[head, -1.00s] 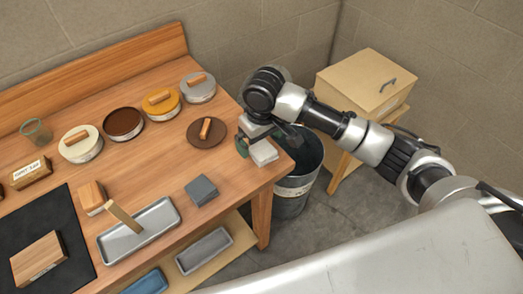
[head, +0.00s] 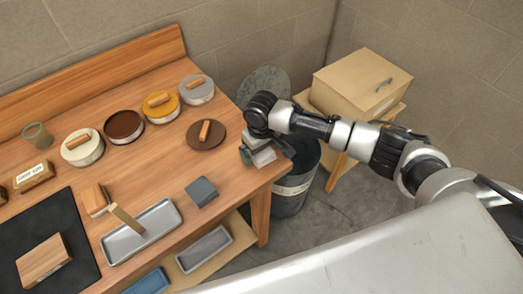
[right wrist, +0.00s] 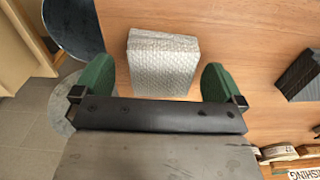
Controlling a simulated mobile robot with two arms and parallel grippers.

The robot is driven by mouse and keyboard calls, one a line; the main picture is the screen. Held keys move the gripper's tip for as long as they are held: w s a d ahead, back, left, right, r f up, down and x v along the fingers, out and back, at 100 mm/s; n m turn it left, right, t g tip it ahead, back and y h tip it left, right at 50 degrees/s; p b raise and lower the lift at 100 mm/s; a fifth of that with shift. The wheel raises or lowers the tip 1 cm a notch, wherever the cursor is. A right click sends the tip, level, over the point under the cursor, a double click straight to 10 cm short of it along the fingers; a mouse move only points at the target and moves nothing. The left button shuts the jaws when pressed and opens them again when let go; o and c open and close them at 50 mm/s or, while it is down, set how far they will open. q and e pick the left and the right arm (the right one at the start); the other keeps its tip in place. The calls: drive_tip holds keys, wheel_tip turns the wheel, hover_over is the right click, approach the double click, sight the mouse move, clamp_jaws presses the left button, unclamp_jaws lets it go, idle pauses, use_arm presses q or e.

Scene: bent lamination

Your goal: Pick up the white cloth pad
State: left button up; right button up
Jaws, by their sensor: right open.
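The white cloth pad (head: 264,157) is a pale, folded, textured block lying on the right end of the wooden table. In the right wrist view the pad (right wrist: 163,66) lies between the two green fingers. My right gripper (right wrist: 156,72) is open, with wood showing between each finger and the pad. In the head view my right gripper (head: 259,150) is over the pad and hides part of it. My left gripper is in neither view.
A dark bin (head: 290,180) stands just past the table's right edge. Left of the pad are a brown disc with a handle (head: 206,134) and a dark grey block (head: 201,192). A box (head: 361,82) stands behind the bin.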

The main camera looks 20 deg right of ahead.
sight(266, 151)
drive_tip(key=shift+f, duration=0.6)
drive_tip(key=c, duration=1)
drive_tip(key=shift+o, duration=0.2)
drive_tip(key=shift+r, duration=0.1)
drive_tip(key=shift+r, duration=0.4)
drive_tip(key=r, duration=0.1)
drive_tip(key=d+r+b, duration=0.1)
drive_tip(key=r, duration=0.1)
drive_tip(key=shift+s+r, duration=0.2)
drive_tip(key=shift+r, duration=0.1)
drive_tip(key=s+d+r+b, duration=0.1)
drive_tip(key=s+d+r, duration=0.1)
drive_tip(key=d+r, duration=0.1)
drive_tip(key=s+d+r+b, duration=0.1)
drive_tip(key=s+d+r, duration=0.1)
drive_tip(key=d, duration=0.4)
drive_tip(key=shift+s+d+r, duration=0.25)
drive_tip(key=shift+d+r, duration=0.05)
drive_tip(key=shift+r, duration=0.5)
